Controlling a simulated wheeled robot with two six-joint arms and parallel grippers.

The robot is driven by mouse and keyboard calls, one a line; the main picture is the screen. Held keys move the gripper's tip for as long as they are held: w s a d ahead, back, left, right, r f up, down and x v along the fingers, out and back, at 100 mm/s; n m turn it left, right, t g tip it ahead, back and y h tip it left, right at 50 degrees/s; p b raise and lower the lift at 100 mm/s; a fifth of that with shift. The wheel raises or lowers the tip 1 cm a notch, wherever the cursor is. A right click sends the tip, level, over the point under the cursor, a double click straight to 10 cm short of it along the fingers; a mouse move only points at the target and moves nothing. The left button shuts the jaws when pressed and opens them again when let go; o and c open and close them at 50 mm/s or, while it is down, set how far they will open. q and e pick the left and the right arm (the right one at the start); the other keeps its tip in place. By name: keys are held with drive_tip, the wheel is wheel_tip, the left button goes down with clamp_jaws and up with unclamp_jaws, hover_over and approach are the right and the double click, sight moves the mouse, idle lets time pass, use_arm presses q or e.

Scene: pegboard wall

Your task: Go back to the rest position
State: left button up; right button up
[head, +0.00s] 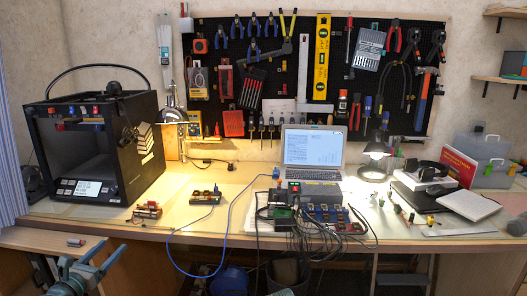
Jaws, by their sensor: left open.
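My left gripper (110,252) shows at the bottom left corner of the head view, over the lower wooden surface in front of the desk. Its two blue-grey fingers point up and to the right, with a gap between them. I see nothing held in it. It is apart from the black 3D printer (98,145) behind it. My right gripper does not show.
The wooden desk (215,232) holds a laptop (312,147), circuit boards with tangled cables, a lamp (374,160) and a notebook (468,205). A blue cable (190,274) hangs over the front edge. A small red-grey item (76,242) lies near the left gripper. Tools hang on the pegboard (283,75).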

use_arm(q)
drive_tip(key=d+f+m+g+h, duration=0.3)
drive_tip(key=d+f+m+g, duration=0.4)
drive_tip(key=d, duration=0.6)
drive_tip(key=d+f+m+g+h, duration=0.2)
drive_tip(key=d+f+m, duration=0.3)
drive_tip(key=d+m, duration=0.65)
drive_tip(key=s+d+f+m+g+y, duration=0.4)
drive_tip(key=s+d+f+m, duration=0.1)
drive_tip(key=s+m, duration=0.3)
drive_tip(key=s+d+f+m+g+y, duration=0.4)
drive_tip(key=s+d+m, duration=0.4)
drive_tip(key=m, duration=0.3)
drive_tip(key=shift+s+f+g+y, duration=0.25)
drive_tip(key=shift+f+g+y, duration=0.15)
drive_tip(key=shift+y, duration=0.2)
drive_tip(key=shift+d, duration=0.1)
